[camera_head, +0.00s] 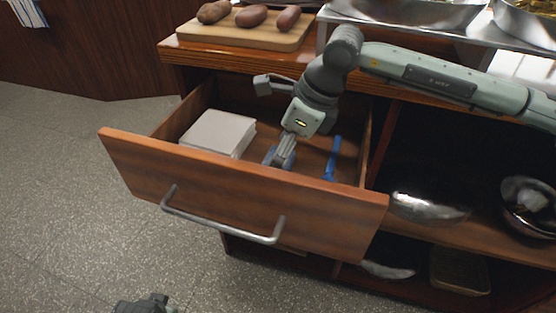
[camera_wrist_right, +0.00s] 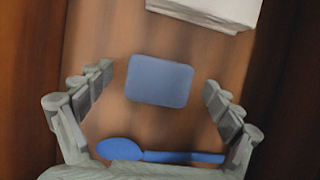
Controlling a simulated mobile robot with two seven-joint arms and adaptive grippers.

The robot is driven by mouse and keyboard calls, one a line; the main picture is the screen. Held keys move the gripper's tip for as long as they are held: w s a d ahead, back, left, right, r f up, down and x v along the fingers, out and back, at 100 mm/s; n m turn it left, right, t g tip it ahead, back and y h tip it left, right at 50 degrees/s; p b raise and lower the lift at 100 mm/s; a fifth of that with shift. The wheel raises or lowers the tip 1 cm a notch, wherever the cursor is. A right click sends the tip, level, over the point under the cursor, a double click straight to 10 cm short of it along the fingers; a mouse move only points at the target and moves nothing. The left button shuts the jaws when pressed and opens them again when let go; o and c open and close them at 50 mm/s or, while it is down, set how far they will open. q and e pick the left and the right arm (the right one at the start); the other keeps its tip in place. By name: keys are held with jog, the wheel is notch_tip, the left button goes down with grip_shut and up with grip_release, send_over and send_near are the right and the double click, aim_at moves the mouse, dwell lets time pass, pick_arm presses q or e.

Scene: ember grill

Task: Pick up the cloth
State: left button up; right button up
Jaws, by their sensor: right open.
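A flat blue piece with rounded corners (camera_wrist_right: 160,81), which appears to be the cloth, lies on the floor of the open drawer in the right wrist view. My right gripper (camera_wrist_right: 159,78) is open, with one finger on each side of the blue piece and a gap to both. In the head view my right gripper (camera_head: 280,160) points down inside the drawer and hides most of the blue piece. My left gripper (camera_head: 146,305) only partly shows at the bottom edge of the head view, and its jaw state is unclear.
The drawer (camera_head: 240,195) is pulled out. It holds a white stack (camera_head: 217,133) to the left and a blue spoon (camera_head: 332,158) to the right. A cutting board (camera_head: 243,36) with potatoes is on the counter above. A striped cloth (camera_head: 27,13) hangs at the far left.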

jog(key=c, duration=1.1)
pick_arm(q)
notch_tip(320, 180, up, 2)
jog(key=shift+a+b, duration=0.1)
jog(key=shift+b, duration=0.35)
pick_arm(e)
notch_tip(320, 180, up, 10)
